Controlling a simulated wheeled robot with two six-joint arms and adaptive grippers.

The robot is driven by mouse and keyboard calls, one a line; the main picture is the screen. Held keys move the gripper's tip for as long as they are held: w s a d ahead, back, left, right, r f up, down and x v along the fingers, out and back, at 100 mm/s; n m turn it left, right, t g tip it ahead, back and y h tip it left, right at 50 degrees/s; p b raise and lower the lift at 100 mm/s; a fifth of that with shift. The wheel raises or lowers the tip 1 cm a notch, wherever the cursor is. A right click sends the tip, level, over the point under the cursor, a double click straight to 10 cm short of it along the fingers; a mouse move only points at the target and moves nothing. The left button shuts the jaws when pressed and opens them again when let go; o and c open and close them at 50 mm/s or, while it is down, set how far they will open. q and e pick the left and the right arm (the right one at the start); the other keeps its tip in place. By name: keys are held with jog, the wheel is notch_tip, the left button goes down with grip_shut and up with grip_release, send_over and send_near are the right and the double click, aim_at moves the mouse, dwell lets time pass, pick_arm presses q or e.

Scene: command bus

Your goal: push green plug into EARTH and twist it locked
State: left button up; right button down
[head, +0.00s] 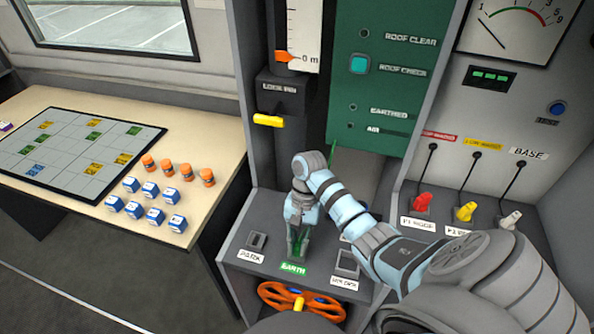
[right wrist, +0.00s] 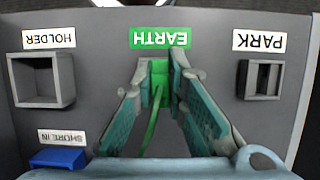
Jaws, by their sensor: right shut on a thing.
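The green plug (right wrist: 159,77) is between the fingertips of my right gripper (right wrist: 160,72), just below the green EARTH label in the right wrist view. A green cable runs back from the plug between the fingers. In the head view my right gripper (head: 298,240) points down over the EARTH position, behind the EARTH label (head: 293,268). The fingers are shut on the plug. The EARTH socket itself is hidden by the plug and fingertips, so I cannot tell how deep the plug sits. My left gripper is not in view.
The PARK socket (head: 257,241) and the HOLDER box (head: 347,262) flank EARTH. A blue SHORE IN part (right wrist: 58,158) shows in the wrist view. An orange handwheel (head: 300,299) is below the panel front. Red (head: 422,203), yellow (head: 466,211) and grey (head: 510,220) plugs stand at right.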

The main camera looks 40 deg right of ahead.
dwell(0.3)
jog(key=m, duration=0.1)
jog(key=m+t+p, duration=0.1)
jog(key=m, duration=0.1)
jog(key=shift+s+r+y+p, duration=0.15)
jog(key=shift+y+p, duration=0.15)
jog(key=shift+m, duration=0.4)
jog(key=shift+f+t, duration=0.2)
jog(key=shift+t, duration=0.1)
jog(key=m, duration=0.1)
jog(key=m+p, duration=0.1)
jog(key=shift+r+m+t+p, duration=0.2)
jog(key=shift+m+t+p, duration=0.1)
jog(key=shift+t, duration=0.1)
jog(key=shift+m, duration=0.6)
jog(key=shift+f+t, duration=0.2)
jog(key=shift+t, duration=0.1)
jog(key=shift+m, duration=0.3)
